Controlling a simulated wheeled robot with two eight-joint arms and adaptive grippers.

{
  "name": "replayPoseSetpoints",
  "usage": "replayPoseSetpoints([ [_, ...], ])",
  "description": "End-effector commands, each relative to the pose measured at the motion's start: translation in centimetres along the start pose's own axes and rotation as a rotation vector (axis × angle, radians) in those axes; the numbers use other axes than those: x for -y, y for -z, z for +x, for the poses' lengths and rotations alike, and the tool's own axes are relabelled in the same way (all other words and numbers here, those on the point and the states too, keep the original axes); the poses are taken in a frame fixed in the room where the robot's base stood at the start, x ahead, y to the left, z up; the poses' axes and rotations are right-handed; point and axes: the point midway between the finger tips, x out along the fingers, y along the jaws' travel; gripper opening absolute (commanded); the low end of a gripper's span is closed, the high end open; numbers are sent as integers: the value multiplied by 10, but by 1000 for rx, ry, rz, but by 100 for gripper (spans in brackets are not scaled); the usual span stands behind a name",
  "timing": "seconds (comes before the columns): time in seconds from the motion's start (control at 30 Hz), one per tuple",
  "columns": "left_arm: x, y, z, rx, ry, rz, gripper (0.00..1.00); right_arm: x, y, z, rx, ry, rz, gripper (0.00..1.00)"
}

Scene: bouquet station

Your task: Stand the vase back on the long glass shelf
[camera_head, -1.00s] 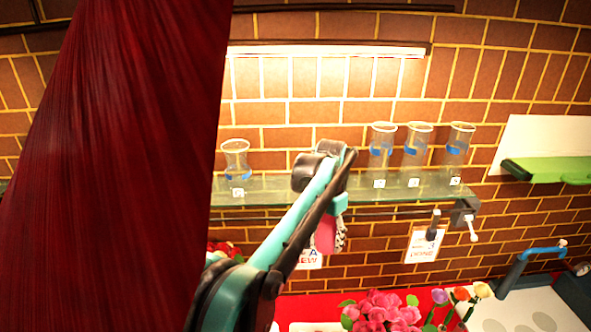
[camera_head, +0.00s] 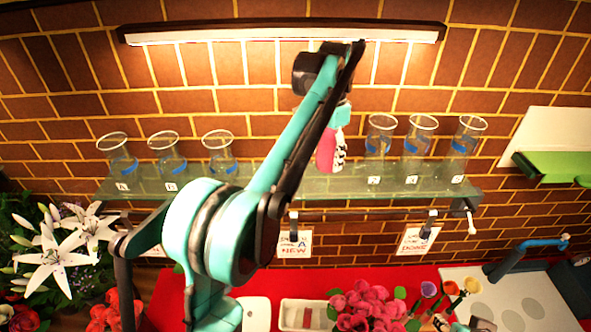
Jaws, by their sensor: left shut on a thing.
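My left arm reaches up from the lower middle and bends down at its top. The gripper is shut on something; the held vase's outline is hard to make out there. The gripper hangs over the gap between two groups of clear glass vases with blue bands. The left group includes a vase (camera_head: 220,158), the right group another vase (camera_head: 380,145). I cannot tell whether the held thing touches the shelf. My right gripper is not clearly seen.
A lamp bar (camera_head: 250,34) runs above the shelf. A rail with signs (camera_head: 418,240) hangs below it. White lilies (camera_head: 60,255) stand at lower left, pink flowers (camera_head: 366,306) at lower middle. The shelf's middle between the vase groups looks free of vases.

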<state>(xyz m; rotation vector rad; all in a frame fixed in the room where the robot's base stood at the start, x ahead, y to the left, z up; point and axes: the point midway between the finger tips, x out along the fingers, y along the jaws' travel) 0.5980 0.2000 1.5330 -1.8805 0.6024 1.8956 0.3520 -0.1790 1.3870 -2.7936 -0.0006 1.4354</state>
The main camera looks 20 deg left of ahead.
Motion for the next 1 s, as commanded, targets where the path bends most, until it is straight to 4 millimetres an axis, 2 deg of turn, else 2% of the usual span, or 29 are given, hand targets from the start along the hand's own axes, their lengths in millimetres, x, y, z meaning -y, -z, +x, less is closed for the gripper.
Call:
replayPoseSetpoints([
  [0.2,42,-32,27,-1,1,-5,1,0,7,-9,0,0,0,41],
  [0.4,65,-50,45,-1,0,-3,1,0,10,-14,0,0,0,41],
  [0.57,71,-54,53,0,0,-1,1,0,11,-16,0,0,0,41],
  [0.8,71,-53,85,-1,0,-1,1,0,16,-22,0,0,0,41],
  [1.0,71,-53,91,-1,1,-1,1,0,16,-22,0,0,0,41],
])
